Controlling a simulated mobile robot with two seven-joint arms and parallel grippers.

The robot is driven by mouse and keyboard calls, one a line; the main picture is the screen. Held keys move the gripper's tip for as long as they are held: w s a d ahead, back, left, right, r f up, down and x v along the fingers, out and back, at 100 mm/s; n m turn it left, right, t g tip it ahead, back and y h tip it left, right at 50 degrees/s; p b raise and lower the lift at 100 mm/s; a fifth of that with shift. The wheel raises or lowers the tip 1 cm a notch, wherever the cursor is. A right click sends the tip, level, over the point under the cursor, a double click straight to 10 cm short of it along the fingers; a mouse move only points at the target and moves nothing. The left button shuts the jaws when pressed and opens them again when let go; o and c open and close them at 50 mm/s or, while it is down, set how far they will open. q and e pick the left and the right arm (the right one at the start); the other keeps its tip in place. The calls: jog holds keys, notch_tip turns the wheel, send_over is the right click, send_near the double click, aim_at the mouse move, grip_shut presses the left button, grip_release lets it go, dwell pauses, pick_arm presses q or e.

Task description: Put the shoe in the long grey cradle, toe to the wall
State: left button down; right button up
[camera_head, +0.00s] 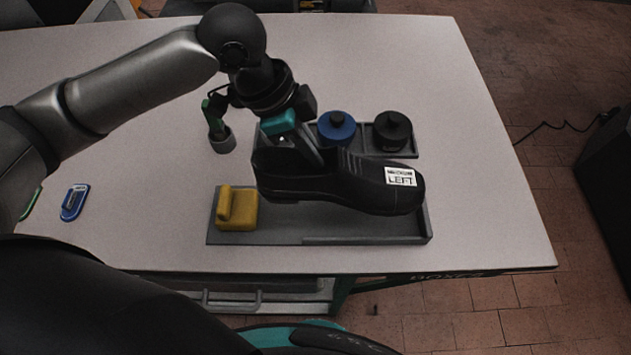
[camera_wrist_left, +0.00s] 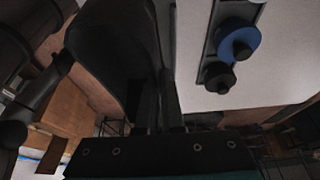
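A black shoe (camera_head: 335,182) with a white label reading LEFT hangs just above the long grey cradle (camera_head: 365,238), its toe pointing right. The cradle lies along the table's front edge, with a yellow block (camera_head: 237,209) at its left end and a low wall at its right end. My left gripper (camera_head: 308,150) is shut on the shoe near its opening, from above. In the left wrist view the dark shoe (camera_wrist_left: 112,50) fills the upper left beside the fingers (camera_wrist_left: 160,105). Whether the sole touches the cradle is unclear. My right gripper is not in view.
A blue item (camera_head: 74,202) lies far left. The table's right side is clear.

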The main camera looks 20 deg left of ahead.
aim_at(312, 168)
pick_arm(q)
notch_tip(312, 168, down, 4)
jog(key=shift+f, duration=0.25)
jog(key=shift+f+b, duration=0.3)
jog(key=shift+f, duration=0.15)
notch_tip(312, 168, down, 4)
jog(key=shift+r+b, duration=0.1)
jog(key=shift+b, duration=0.2)
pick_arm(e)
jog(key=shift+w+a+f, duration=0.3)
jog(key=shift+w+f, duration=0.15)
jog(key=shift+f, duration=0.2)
pick_arm(q)
jog(key=c, duration=1.1)
grip_release()
jog(key=shift+o, duration=0.2)
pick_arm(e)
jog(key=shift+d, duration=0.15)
pick_arm(q)
jog(key=p+v, duration=0.1)
jog(key=v, duration=1.1)
jog(key=shift+p, duration=0.3)
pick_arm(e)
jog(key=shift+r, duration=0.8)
